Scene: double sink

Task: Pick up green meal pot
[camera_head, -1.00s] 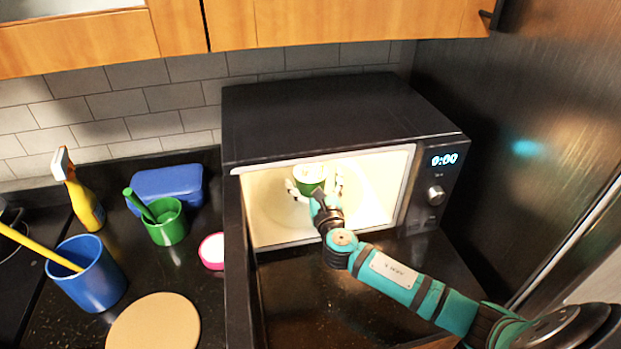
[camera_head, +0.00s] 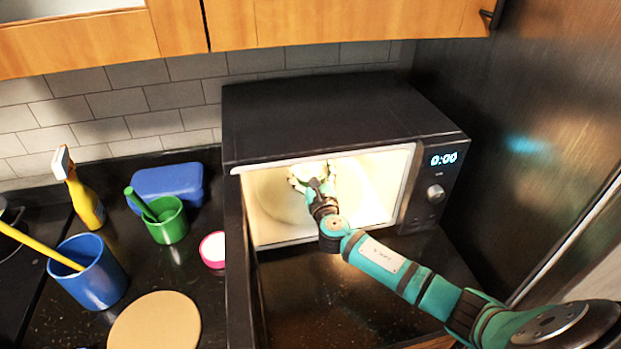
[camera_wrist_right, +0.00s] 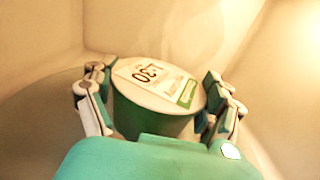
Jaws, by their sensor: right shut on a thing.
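The green meal pot is inside the open, lit microwave (camera_head: 335,115). In the right wrist view the green meal pot (camera_wrist_right: 155,88) stands upright, with a white printed lid and a green side. My right gripper (camera_head: 313,178) reaches into the microwave, and its fingers are closed on both sides of the pot. In the head view the gripper hides most of the pot. In the right wrist view the right gripper (camera_wrist_right: 155,100) has one finger on each side of the pot. I cannot tell whether the pot's base touches the turntable. My left gripper is not in view.
The microwave door (camera_head: 236,265) stands open toward me. On the counter to the left are a green cup (camera_head: 168,226), a blue cup (camera_head: 88,280), a blue box (camera_head: 168,186), a yellow spray bottle (camera_head: 84,200) and a round board (camera_head: 155,322). A dark fridge panel stands at the right.

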